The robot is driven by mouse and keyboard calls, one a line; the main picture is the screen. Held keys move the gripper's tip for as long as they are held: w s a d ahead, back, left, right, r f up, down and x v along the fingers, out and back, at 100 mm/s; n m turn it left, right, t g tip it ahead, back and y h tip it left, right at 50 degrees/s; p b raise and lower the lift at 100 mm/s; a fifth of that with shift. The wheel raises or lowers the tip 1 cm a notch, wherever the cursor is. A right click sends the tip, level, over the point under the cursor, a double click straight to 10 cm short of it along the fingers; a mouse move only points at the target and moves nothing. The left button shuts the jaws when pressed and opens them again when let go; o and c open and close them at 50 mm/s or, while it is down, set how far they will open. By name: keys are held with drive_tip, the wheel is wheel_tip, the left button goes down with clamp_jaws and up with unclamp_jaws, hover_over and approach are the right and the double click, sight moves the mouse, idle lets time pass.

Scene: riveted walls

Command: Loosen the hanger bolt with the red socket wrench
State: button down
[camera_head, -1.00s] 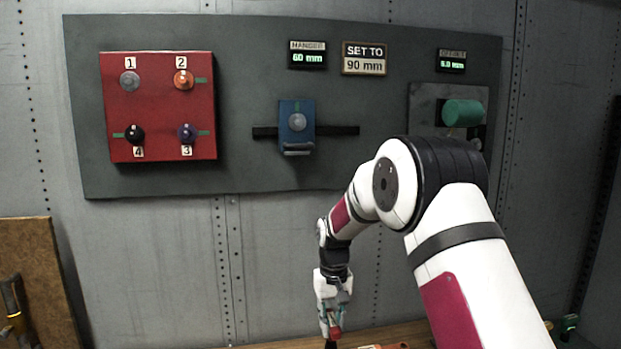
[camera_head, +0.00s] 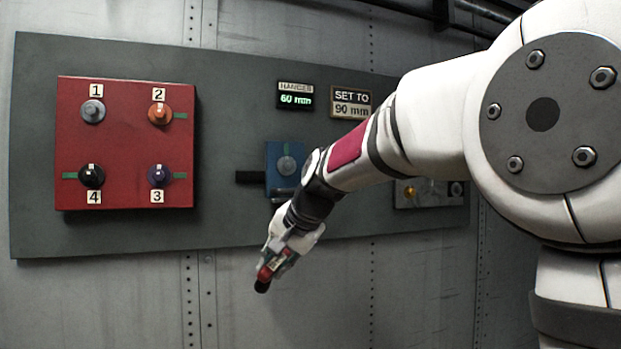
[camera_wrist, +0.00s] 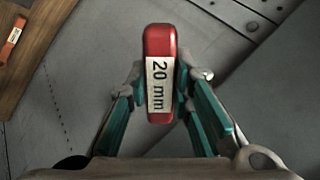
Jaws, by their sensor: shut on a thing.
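My gripper (camera_head: 281,257) is shut on the red socket wrench (camera_head: 265,274), whose lower end is dark. In the wrist view, the wrench (camera_wrist: 160,42) has a red body with a "20 mm" label, between the green-lined fingers. The hanger is a blue block (camera_head: 272,181) with a round grey bolt head (camera_head: 287,165) in its upper part. My gripper and wrench are below the hanger in the head view, apart from the bolt. My forearm covers the hanger's right side.
The hanger display (camera_head: 295,99) reads 60 mm; the sign (camera_head: 350,103) reads SET TO 90 mm. A red box (camera_head: 125,185) with several numbered knobs is at left on the grey panel (camera_head: 225,215). A wooden surface (camera_wrist: 45,50) bears an orange labelled item (camera_wrist: 13,36).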

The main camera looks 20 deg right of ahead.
drive_tip(key=s+a+r+m+t+h+b, duration=0.1)
drive_tip(key=s+r+t, duration=0.25)
drive_tip(key=r, duration=0.45)
drive_tip(key=s+r+m+t+h, duration=0.1)
drive_tip(key=s+r+m+t, duration=0.15)
drive_tip(key=s+r, duration=0.4)
drive_tip(key=s+d+r+t+p, duration=0.1)
drive_tip(key=s+d+r+t, duration=0.1)
drive_tip(key=d+r+t, duration=0.2)
drive_tip(key=shift+d+r+h, duration=0.3)
drive_tip(key=shift+d+r, duration=0.2)
drive_tip(key=shift+r, duration=0.15)
drive_tip(key=shift+s, duration=0.15)
drive_tip(key=shift+w+b, duration=0.8)
drive_tip(key=shift+w, duration=2.1)
drive_tip(key=shift+w, duration=0.45)
drive_tip(key=shift+w+b, duration=0.35)
